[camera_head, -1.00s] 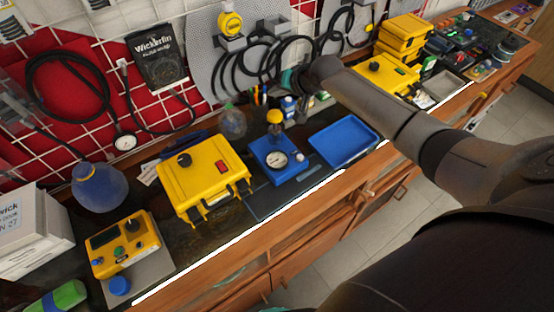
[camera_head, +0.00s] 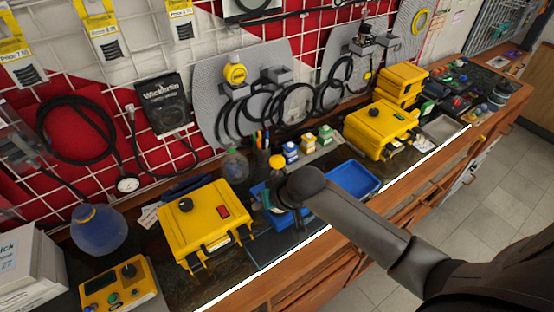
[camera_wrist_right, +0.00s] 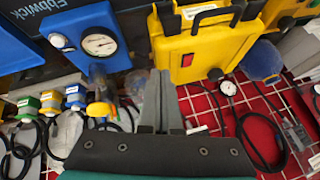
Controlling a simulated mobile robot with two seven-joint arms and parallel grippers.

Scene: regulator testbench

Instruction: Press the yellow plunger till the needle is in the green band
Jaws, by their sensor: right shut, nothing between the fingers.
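The yellow plunger (camera_head: 277,162) stands up from the blue regulator box (camera_head: 289,222), just behind my right wrist in the head view. In the right wrist view its yellow knob (camera_wrist_right: 98,110) tops a clear cylinder on the blue box (camera_wrist_right: 70,24). The round white gauge (camera_wrist_right: 98,43) faces the wrist camera; its needle reading and green band are too small to tell. My right gripper (camera_wrist_right: 160,78) is shut and empty, in the picture to the right of the knob and apart from it. In the head view my right arm hides the gauge. My left gripper is not in view.
A yellow case (camera_head: 207,224) stands left of the regulator, close to my fingers in the wrist view. A blue tray (camera_head: 354,181) lies to its right. Small bottles (camera_head: 308,142) stand behind, below hanging black hoses. Another yellow case (camera_head: 381,128) is farther right.

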